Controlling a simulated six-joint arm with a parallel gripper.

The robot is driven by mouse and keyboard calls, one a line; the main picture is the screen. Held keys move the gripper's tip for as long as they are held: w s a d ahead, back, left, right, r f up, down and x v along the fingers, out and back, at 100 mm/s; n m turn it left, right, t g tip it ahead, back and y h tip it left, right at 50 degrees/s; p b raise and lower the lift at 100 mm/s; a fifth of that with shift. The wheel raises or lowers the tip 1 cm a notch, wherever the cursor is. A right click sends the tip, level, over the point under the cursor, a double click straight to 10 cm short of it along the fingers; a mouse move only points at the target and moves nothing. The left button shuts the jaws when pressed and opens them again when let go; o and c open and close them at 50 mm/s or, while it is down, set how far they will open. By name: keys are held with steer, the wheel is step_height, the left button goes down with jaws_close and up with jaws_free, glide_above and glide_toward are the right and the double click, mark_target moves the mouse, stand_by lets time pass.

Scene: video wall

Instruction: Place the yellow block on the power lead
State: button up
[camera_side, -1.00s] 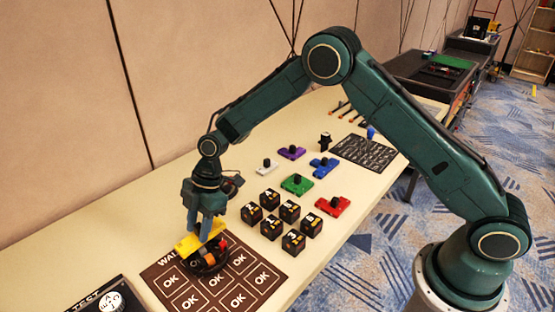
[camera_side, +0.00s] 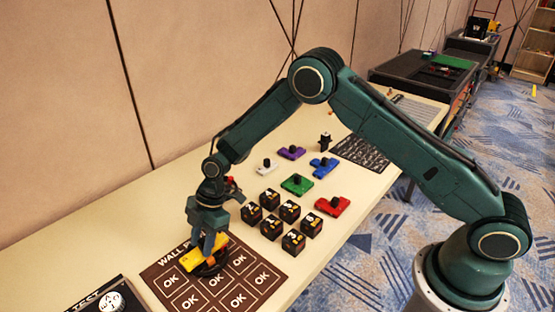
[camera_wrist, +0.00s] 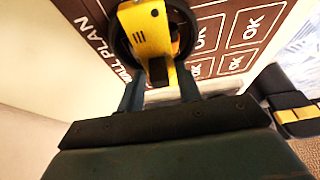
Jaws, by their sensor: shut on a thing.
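The yellow block (camera_side: 196,258) is in my gripper (camera_side: 209,250), low over the brown mat at the front left. It also shows in the wrist view (camera_wrist: 150,35), with a dark knob between the fingertips (camera_wrist: 160,82). A black coil, which looks like the power lead (camera_side: 216,268), lies on the mat right under the block. In the wrist view the coil's black ring (camera_wrist: 186,12) shows around and behind the block. The block covers much of the coil. I cannot tell whether block and coil touch.
The brown mat (camera_side: 262,285) has printed OK squares. Several black cubes (camera_side: 292,240) stand to its right. Red (camera_side: 332,206), green (camera_side: 297,185), blue (camera_side: 324,167), purple (camera_side: 291,152) and white (camera_side: 266,166) knobbed pieces lie beyond.

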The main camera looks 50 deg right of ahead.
steer(key=shift+f, duration=0.15)
steer(key=o, duration=1.2)
steer(key=v, duration=1.2)
steer(key=shift+d, duration=0.1)
